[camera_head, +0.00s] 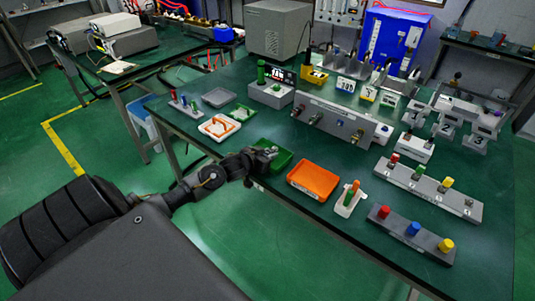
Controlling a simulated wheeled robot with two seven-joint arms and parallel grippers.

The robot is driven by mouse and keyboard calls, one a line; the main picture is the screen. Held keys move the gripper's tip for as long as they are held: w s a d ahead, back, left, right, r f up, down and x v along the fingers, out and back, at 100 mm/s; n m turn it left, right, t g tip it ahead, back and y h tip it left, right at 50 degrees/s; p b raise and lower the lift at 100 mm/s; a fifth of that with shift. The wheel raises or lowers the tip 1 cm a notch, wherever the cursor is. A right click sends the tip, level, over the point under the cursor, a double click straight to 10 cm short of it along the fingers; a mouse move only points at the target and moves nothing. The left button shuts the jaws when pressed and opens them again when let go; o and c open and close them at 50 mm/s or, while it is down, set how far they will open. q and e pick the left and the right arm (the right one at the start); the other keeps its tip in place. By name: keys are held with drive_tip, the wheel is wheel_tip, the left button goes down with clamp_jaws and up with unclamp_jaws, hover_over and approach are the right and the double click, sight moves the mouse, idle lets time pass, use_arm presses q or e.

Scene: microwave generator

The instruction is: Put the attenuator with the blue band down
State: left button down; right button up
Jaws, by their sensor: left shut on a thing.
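My left gripper (266,153) reaches in from the left and is at the near edge of the table, over or beside the green tray (282,162). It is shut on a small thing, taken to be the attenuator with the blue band. The gripper hides most of that thing and its band cannot be made out. Whether it touches the tray cannot be told. A blue-topped piece (413,229) stands between a red one (384,212) and a yellow one (446,245) on a grey rack (429,241) at the near right. My right gripper is not in view.
An orange tray (313,180) lies just right of the gripper, then a white holder (349,199) with green and orange pieces. A longer grey rack (428,190) stands behind. A metal panel unit (336,120) stands mid-table. Bare green table (290,112) shows behind the gripper.

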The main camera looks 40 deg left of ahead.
use_arm(q)
drive_tip(key=c, duration=1.1)
unclamp_jaws()
drive_tip(key=shift+s+d+f, duration=0.1)
drive_tip(key=shift+s+f, duration=0.05)
drive_tip(key=shift+f, duration=0.15)
drive_tip(key=shift+c, duration=0.2)
drive_tip(key=shift+f, duration=0.1)
drive_tip(key=shift+r, duration=0.2)
drive_tip(key=v, duration=0.4)
drive_tip(key=r+v, duration=0.1)
drive_tip(key=v, duration=0.7)
drive_tip(key=shift+r, duration=0.2)
